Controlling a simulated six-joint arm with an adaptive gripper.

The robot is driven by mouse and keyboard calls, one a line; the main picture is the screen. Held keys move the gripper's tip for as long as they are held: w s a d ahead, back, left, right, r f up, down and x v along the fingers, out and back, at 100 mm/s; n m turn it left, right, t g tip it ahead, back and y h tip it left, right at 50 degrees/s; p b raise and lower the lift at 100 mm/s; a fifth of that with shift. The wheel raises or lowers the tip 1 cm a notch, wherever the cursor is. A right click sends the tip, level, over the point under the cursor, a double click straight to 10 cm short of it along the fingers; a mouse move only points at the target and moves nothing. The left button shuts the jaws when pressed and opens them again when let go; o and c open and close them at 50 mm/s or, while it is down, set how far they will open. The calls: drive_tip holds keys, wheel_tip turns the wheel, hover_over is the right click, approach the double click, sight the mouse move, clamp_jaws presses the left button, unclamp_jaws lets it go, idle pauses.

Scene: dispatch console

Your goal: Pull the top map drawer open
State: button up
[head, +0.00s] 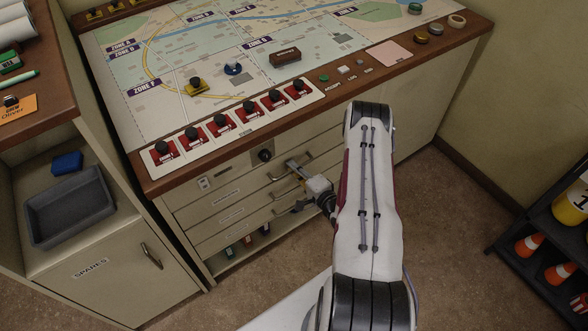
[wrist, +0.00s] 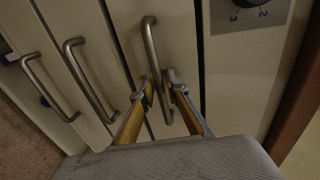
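The top map drawer (wrist: 175,35) is the beige front nearest the dial panel in the wrist view, and it looks shut. Its metal bar handle (wrist: 149,45) lies between the two fingers of my gripper (wrist: 160,84). The fingers are apart, one on each side of the bar; whether either touches it I cannot tell. In the head view my gripper (head: 293,166) is at the drawer fronts, below the dial, and partly hides the top handle.
Two lower drawer handles (wrist: 88,75) (wrist: 48,88) sit beside the top one. A dial (head: 264,155) is above the drawers. The map console (head: 350,95) with red-based switches overhangs them. A spares cabinet (head: 110,270) stands left, a shelf with cones (head: 540,245) right. Floor in front is clear.

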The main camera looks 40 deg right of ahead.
clamp_jaws()
drive_tip(key=f+v, duration=0.3)
drive_tip(key=v, duration=1.1)
drive_tip(key=s+f+v, duration=0.1)
drive_tip(key=f+v, duration=0.2)
drive_tip(key=v, duration=1.2)
drive_tip(key=shift+s, duration=0.3)
unclamp_jaws()
drive_tip(key=shift+s, duration=0.15)
drive_tip(key=v, duration=1.1)
drive_tip(key=shift+s, duration=0.4)
idle(0.5)
